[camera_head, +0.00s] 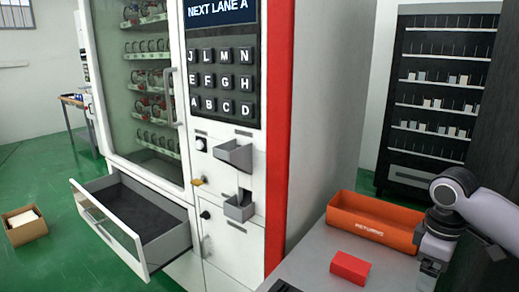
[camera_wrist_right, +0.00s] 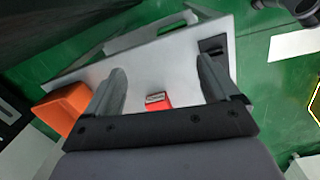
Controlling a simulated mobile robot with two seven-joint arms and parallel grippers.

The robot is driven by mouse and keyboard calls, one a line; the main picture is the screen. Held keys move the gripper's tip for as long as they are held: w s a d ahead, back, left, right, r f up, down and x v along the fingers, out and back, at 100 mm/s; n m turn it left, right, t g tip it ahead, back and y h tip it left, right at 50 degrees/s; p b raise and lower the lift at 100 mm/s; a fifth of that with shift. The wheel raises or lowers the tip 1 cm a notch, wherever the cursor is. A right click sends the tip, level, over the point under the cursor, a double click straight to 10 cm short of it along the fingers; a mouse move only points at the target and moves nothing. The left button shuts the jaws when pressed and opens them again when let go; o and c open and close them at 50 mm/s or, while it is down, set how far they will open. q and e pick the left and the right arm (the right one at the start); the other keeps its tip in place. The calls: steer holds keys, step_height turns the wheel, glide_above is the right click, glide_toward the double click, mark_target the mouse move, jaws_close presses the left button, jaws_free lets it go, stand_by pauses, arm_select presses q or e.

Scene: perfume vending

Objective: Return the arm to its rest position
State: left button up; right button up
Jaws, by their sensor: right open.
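My right arm comes in from the right edge of the head view, and its gripper (camera_head: 430,272) points down over the right side of the grey table (camera_head: 318,252). In the right wrist view the two fingers (camera_wrist_right: 163,75) are spread apart with nothing held between them. A small red box (camera_head: 350,267) lies on the table, left of the gripper and apart from it; the red box also shows in the wrist view (camera_wrist_right: 157,101), partly hidden by the gripper body. My left gripper is not seen.
An orange bin (camera_head: 375,222) stands at the table's back, close to my right arm. The vending machine (camera_head: 275,130) stands left of the table, its lower drawer (camera_head: 140,215) pulled out and looking empty. A dark flat item (camera_head: 283,287) lies at the table's front left.

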steer(key=s+d+r+m, duration=0.1)
steer(key=s+d+m, duration=0.1)
steer(key=d, duration=0.5)
step_height(320, 180, down, 16)
steer(key=t, duration=0.3)
steer(key=s+a+f+n+t, duration=0.1)
steer(key=s+f+n+t, duration=0.1)
steer(key=s+f+t, duration=0.5)
steer(key=s+a+n+g+y, duration=0.1)
steer(key=s+a+n+y, duration=0.15)
steer(key=s, duration=0.65)
steer(key=a+f+m, duration=0.1)
steer(key=a+m, duration=0.3)
steer(key=a, duration=0.4)
steer(key=s+a+f+m+t, duration=0.1)
steer(key=a+m, duration=0.3)
steer(key=a, duration=0.5)
steer(key=shift+s+f+m+t+y+p, duration=0.25)
steer(key=shift+m+t+y+p, duration=0.1)
steer(key=shift+p, duration=0.1)
steer(key=shift+c, duration=0.3)
